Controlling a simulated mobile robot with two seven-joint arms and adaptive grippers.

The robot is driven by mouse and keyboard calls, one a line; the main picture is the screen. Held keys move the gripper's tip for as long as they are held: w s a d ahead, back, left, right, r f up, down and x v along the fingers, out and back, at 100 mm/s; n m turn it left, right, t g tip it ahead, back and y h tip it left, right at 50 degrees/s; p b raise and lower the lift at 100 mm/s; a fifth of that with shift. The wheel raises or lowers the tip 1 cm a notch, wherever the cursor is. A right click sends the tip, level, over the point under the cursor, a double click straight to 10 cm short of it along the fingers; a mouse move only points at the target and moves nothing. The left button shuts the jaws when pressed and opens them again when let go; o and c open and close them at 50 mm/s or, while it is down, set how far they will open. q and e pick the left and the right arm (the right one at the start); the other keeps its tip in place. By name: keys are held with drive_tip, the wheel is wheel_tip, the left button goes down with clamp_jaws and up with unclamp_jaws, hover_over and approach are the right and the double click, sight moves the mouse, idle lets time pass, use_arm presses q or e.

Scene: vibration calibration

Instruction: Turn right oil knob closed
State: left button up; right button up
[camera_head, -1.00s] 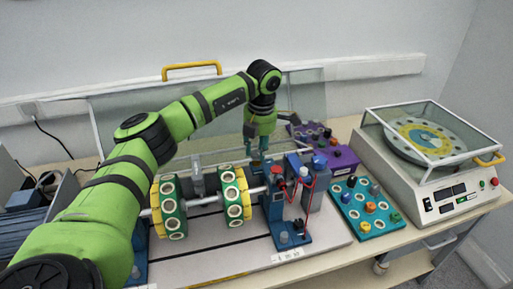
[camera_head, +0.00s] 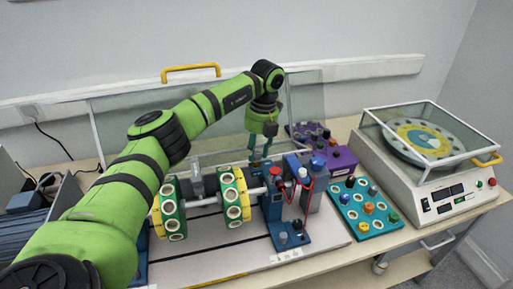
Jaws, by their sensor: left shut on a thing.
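My left gripper (camera_head: 259,158) points down over the far side of the rotor rig, just behind the right blue bearing stand (camera_head: 270,206). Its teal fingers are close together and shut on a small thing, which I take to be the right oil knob. The fingers hide the knob, so I cannot see how far it is turned. A red cap (camera_head: 275,171) tops the blue stand, in front and to the right of the fingers. My right gripper is not in view.
Two green-and-yellow discs (camera_head: 234,198) sit on the shaft. A clear guard with a yellow handle (camera_head: 190,69) stands behind. To the right are a purple box (camera_head: 341,160), a teal tray of knobs (camera_head: 376,228) and a balancing machine (camera_head: 425,196). My left arm crosses the left side.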

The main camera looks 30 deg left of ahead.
use_arm(q)
drive_tip(key=shift+w+a+r+n, duration=0.1)
drive_tip(key=shift+w+r+n, duration=0.1)
drive_tip(key=shift+n, duration=0.7)
drive_tip(key=o, duration=1.1)
drive_tip(key=shift+o, duration=0.2)
drive_tip(key=shift+a+f, duration=0.1)
drive_tip(key=shift+f, duration=0.05)
wheel_tip(320, 180, up, 12)
drive_tip(key=d, duration=0.1)
drive_tip(key=shift+w, duration=0.4)
